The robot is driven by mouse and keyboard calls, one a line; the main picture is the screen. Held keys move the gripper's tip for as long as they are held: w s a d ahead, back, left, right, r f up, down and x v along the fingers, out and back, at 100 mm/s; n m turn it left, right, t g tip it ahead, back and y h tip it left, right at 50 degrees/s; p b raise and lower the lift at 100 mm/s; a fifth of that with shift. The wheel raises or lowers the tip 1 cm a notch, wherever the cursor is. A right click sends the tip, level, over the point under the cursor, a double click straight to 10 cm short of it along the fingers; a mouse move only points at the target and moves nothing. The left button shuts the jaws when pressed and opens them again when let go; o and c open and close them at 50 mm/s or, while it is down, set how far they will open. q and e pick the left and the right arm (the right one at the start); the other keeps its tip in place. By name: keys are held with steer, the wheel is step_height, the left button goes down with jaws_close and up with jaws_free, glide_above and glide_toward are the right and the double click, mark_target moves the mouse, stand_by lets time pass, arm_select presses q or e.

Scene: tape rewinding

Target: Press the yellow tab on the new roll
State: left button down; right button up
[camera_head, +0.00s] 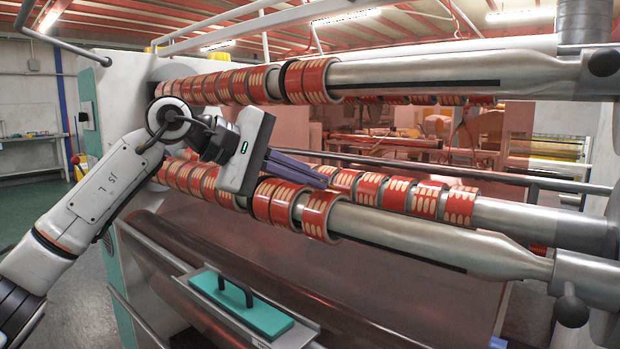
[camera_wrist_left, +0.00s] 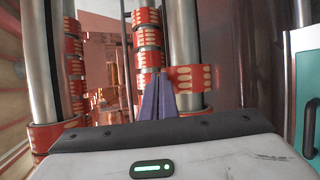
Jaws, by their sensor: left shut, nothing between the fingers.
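My left gripper (camera_head: 326,184) reaches in from the left, with its purple fingers shut and empty. Its fingertips are at the top of the outermost red and cream roll (camera_head: 320,216) on the lower front shaft. A small yellow spot, perhaps the yellow tab (camera_head: 332,188), shows right by the tips; I cannot tell if they touch it. In the left wrist view the shut fingers (camera_wrist_left: 161,76) point ahead beside a red roll (camera_wrist_left: 190,79) on a metal shaft. The tab cannot be made out there. My right gripper is out of view.
An upper shaft (camera_head: 440,72) with more rolls runs above my left gripper. A rear shaft (camera_head: 530,217) with several rolls lies behind the lower front shaft (camera_head: 440,240). A teal block with a black handle (camera_head: 243,303) sits on a ledge below.

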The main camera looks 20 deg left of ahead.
arm_select(q)
steer(key=c, duration=2.5)
jaws_free()
steer(key=shift+f, duration=0.2)
steer(key=o, duration=0.5)
steer(key=shift+f, duration=0.1)
steer(key=v, duration=1)
steer(key=shift+s+r, duration=0.2)
steer(key=shift+r, duration=0.25)
